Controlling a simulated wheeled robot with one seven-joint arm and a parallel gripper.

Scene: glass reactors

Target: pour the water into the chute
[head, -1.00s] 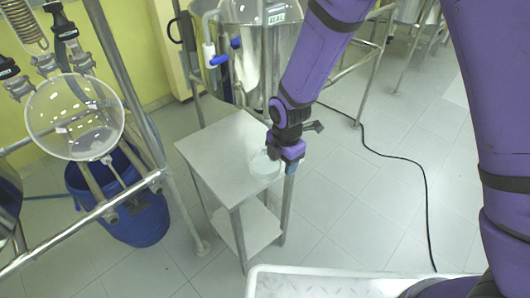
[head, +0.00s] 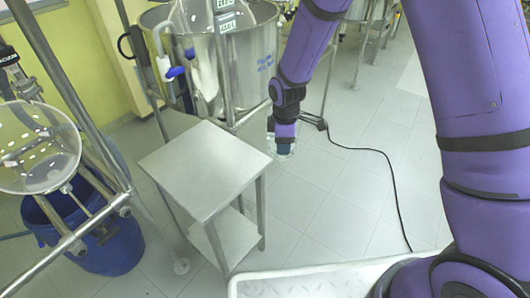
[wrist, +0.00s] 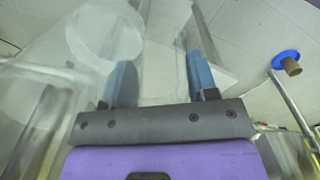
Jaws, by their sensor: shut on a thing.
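My gripper (head: 284,146) is shut on a clear glass beaker (head: 280,151), which my gripper partly hides in the head view. It hangs over the floor just right of the small metal table. In the wrist view my blue fingertips (wrist: 161,78) stand on either side of the clear beaker (wrist: 165,65). Water in it cannot be made out. I cannot pick out a chute with certainty. A round glass vessel (head: 38,148) hangs in a metal frame at the left, well apart from my gripper.
The small metal table (head: 205,160) has a bare top. A blue bin (head: 105,240) stands under the glass vessel. A large steel tank (head: 240,65) stands behind the table. A black cable (head: 385,170) lies on the open tiled floor at the right. A white tray edge (head: 300,284) is in front.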

